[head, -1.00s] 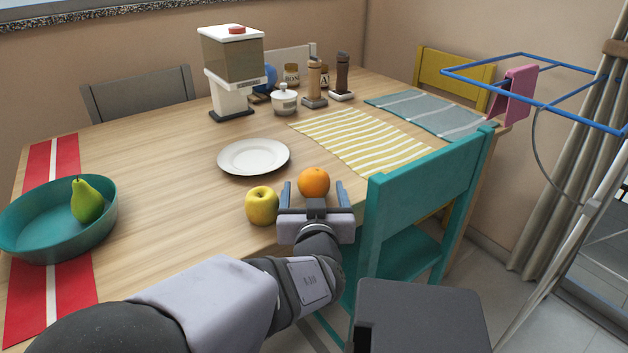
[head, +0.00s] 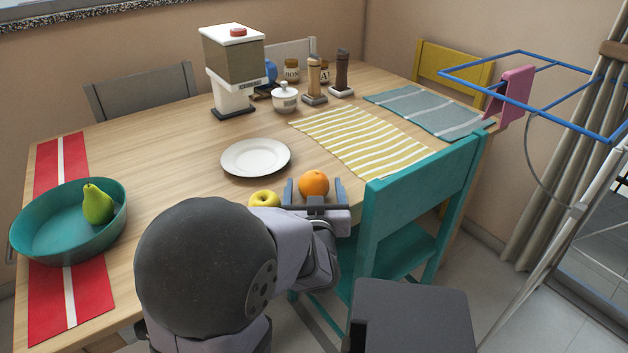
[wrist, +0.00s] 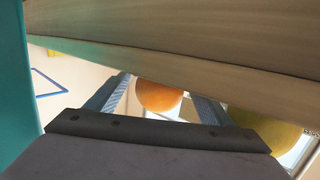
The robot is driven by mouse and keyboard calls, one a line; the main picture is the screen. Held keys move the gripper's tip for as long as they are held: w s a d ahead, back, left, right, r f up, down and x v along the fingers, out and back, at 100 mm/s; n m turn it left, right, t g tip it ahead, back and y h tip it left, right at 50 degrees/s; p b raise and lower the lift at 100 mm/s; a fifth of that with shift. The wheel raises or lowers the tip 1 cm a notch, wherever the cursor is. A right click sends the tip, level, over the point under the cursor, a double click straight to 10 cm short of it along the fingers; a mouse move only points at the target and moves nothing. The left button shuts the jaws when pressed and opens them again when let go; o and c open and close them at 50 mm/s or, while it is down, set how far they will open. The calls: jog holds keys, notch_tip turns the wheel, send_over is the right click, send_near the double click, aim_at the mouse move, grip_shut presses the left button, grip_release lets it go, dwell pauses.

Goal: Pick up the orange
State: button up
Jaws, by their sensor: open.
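The orange (head: 314,184) sits on the wooden table (head: 180,150) near its front edge. My gripper (head: 314,190) is open at that edge, with one finger on each side of the orange in the head view. In the wrist view the orange (wrist: 158,96) shows between the two fingers (wrist: 160,98), its top cut off by the table edge (wrist: 180,45), which fills the upper picture. I cannot tell whether the fingers touch it. A yellow apple (head: 264,198) lies just left of the gripper, partly hidden by my arm; it also shows in the wrist view (wrist: 268,128).
A teal chair (head: 420,190) stands close to the right of my gripper. A white plate (head: 255,157) lies behind the apple. A teal bowl with a pear (head: 97,204) is at the left. A striped yellow cloth (head: 360,140) lies behind right.

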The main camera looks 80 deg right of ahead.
aim_at(314, 179)
jog(key=shift+p+x, duration=0.9)
jog(key=shift+p, duration=0.1)
jog(key=shift+w+d+f+b, duration=0.15)
jog(key=shift+d+b, duration=0.2)
jog(key=shift+d, duration=0.25)
jog(key=shift+w+d, duration=0.1)
jog(key=shift+d, duration=0.5)
jog(key=c, duration=1.2)
